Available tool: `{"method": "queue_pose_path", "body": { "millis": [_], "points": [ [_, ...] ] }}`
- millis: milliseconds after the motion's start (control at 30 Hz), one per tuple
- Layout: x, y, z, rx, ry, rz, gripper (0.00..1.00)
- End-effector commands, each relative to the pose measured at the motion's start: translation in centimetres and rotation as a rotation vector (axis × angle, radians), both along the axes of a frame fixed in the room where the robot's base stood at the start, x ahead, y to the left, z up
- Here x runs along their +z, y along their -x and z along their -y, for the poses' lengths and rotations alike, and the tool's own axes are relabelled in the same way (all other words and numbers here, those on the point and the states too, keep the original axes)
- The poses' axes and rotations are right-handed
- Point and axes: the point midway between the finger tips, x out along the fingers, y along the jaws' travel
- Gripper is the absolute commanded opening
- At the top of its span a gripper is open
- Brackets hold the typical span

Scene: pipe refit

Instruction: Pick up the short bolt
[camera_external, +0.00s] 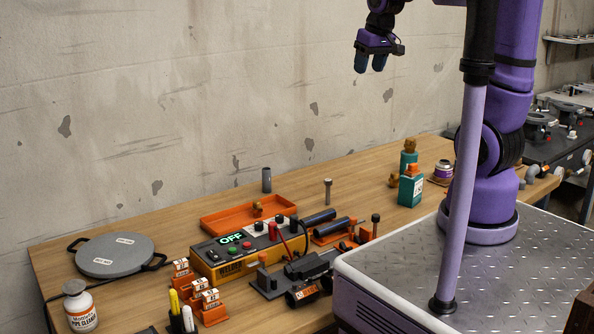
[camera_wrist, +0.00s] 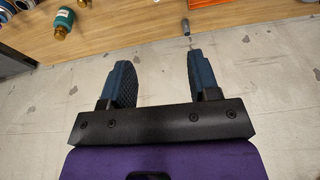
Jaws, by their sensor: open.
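A grey bolt (camera_external: 327,190) with a wider head stands upright on the wooden bench, right of the orange tray. A small grey piece (camera_wrist: 185,27) at the top of the wrist view looks like the same bolt. A dark-headed upright piece (camera_external: 375,222) stands further right and nearer; I cannot tell whether it is also a bolt. My gripper (camera_external: 370,66) is high above the bench against the wall, fingers down. In the wrist view its two blue fingers (camera_wrist: 159,72) are apart with nothing between them, and the bolt is beyond their tips.
An orange tray (camera_external: 221,225), a yellow welder box (camera_external: 206,262), dark pipes (camera_external: 319,217) and a clamp fixture (camera_external: 268,289) crowd the bench's middle. A teal container (camera_external: 411,188) stands to the right. A grey round plate (camera_external: 114,255) lies left. Bare wood surrounds the bolt's far side.

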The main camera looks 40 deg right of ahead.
Motion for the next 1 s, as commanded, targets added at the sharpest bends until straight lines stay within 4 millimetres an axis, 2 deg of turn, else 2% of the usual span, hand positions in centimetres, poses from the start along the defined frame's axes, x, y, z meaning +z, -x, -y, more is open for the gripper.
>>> {"method": "queue_pose_path", "body": {
  "millis": [33, 200, 367, 500, 800, 1000],
  "points": [
    [-1.2, -1.4, 0.1, -0.003, -0.001, -0.021, 0.56],
    [-4.8, -5.5, 0.3, -0.013, -0.003, -0.066, 0.56],
    [-8.9, -9.0, 0.6, -0.022, -0.005, -0.110, 0.56],
    [-13.0, -11.8, 0.8, -0.031, -0.006, -0.148, 0.56],
    [-23.1, -16.1, 1.4, -0.047, -0.005, -0.228, 0.56],
    [-28.6, -17.4, 1.7, -0.056, -0.004, -0.265, 0.56]
  ]
}}
